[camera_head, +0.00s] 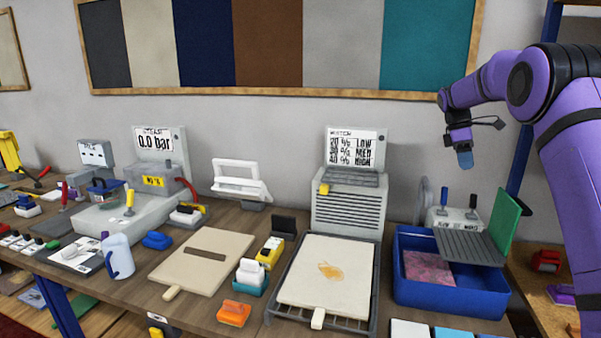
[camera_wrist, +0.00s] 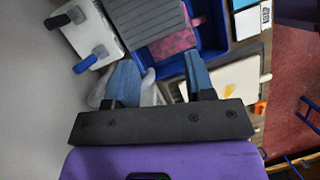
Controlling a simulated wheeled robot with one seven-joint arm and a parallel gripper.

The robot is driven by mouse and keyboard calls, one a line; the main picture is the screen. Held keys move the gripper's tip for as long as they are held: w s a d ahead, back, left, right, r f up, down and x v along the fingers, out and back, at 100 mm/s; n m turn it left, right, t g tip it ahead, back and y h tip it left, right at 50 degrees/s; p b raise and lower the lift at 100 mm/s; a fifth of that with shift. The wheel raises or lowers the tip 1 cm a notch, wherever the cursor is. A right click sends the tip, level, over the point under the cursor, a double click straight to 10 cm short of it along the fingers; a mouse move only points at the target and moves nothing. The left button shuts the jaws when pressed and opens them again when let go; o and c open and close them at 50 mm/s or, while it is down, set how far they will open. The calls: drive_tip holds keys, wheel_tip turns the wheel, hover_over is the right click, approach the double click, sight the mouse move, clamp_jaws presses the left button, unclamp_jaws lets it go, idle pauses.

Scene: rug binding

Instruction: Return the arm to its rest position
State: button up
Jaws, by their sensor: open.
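My purple arm comes in from the right in the head view. My gripper (camera_head: 463,150) hangs in the air above and behind the blue bin, pointing down with blue fingertips. In the wrist view my gripper (camera_wrist: 163,82) shows two blue fingers set well apart, with nothing held between them. The fingers touch nothing that I can see.
Below is a blue bin (camera_head: 450,295) with a pink patterned piece (camera_head: 427,268) inside and a grey ribbed plate (camera_head: 455,245) across it. A green panel (camera_head: 503,222) stands at its right. A cream board (camera_head: 328,272) with an orange stain and a display machine (camera_head: 347,200) stand left.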

drive_tip(key=s+a+r+m+t, duration=0.1)
drive_tip(key=s+a+r+m, duration=0.1)
drive_tip(key=s+a+r, duration=0.45)
drive_tip(key=s+a+r+m+t+y, duration=0.1)
drive_tip(key=s+r+m+t, duration=0.15)
drive_tip(key=s, duration=0.75)
drive_tip(key=s+a+r+m+t, duration=0.1)
drive_tip(key=s+a+r+m, duration=0.15)
drive_tip(key=s+r, duration=0.4)
drive_tip(key=s+a+f+m+t+y, duration=0.1)
drive_tip(key=s+a+f+m+t, duration=0.1)
drive_tip(key=s, duration=1.1)
drive_tip(key=s+a+f+m+t, duration=0.1)
drive_tip(key=s+a+f+m, duration=0.2)
drive_tip(key=s, duration=0.9)
wheel_tip(320, 180, down, 5)
drive_tip(key=shift+s+a+r+t+y, duration=0.2)
drive_tip(key=shift+s+a+t+y, duration=0.2)
drive_tip(key=shift+a, duration=0.6)
